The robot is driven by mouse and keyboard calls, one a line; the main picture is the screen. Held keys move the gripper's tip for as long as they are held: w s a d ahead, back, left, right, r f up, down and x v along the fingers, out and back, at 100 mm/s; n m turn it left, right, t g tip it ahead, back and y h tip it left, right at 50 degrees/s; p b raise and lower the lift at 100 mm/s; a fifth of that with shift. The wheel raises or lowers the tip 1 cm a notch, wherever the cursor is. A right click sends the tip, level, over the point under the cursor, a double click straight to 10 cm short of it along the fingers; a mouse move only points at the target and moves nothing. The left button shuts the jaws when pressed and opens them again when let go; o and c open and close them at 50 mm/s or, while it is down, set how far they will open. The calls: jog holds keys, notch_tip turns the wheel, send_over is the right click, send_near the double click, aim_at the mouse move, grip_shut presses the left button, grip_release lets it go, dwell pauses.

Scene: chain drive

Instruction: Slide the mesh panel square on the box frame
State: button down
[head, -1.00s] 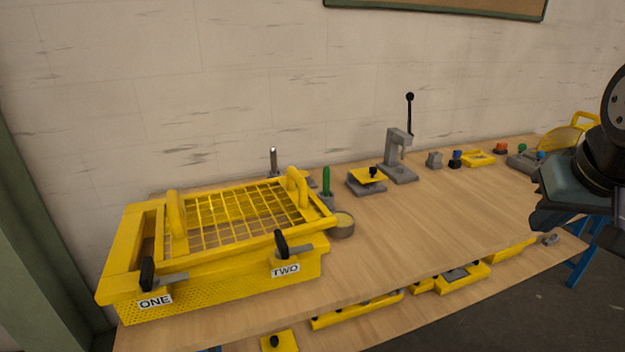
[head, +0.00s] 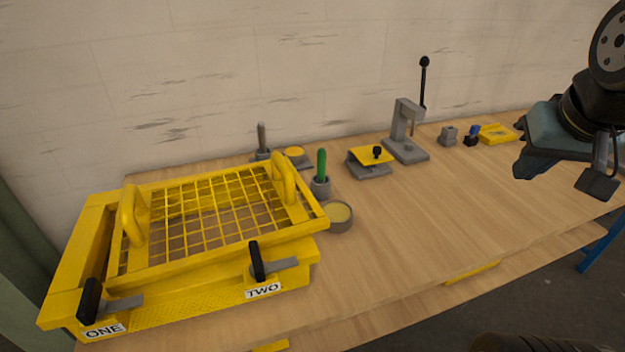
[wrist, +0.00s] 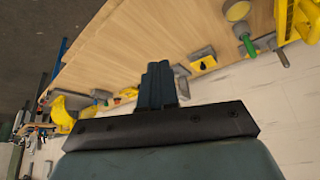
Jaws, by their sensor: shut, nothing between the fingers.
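The yellow mesh panel (head: 205,212) lies on top of the yellow box frame (head: 60,270) at the left of the bench in the head view. The panel sits skewed on the frame, shifted to the right, with a strip of the frame bare on its left. It has two upright yellow loop handles. Two black-handled clamps stand at the frame's front, by the labels ONE (head: 104,331) and TWO (head: 263,291). My gripper (head: 555,178) is at the right of the head view, well away from the panel. In the wrist view its fingers (wrist: 158,78) are together and empty.
Right of the frame stand a round tin (head: 338,216), a green-handled tool (head: 321,175), a yellow-topped block (head: 370,160) and a grey lever press (head: 405,135). The bench's middle and front right are clear. A wall runs behind.

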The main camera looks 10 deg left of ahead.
jog(key=w+a+f+m+g+y, duration=0.7)
jog(key=w+a+f+g, duration=0.4)
jog(key=a, duration=0.4)
jog(key=m+g+y, duration=0.2)
jog(key=m+y, duration=0.4)
jog(key=y, duration=0.3)
send_near(308, 198)
jog(key=s+a+r, duration=0.1)
jog(key=a, duration=0.2)
jog(key=s+a+r, duration=0.1)
jog(key=s+a, duration=0.1)
jog(key=a, duration=0.1)
jog(key=s+a, duration=0.1)
jog(key=a, duration=0.2)
jog(key=shift+s+r, duration=0.15)
jog(key=shift+r, duration=0.25)
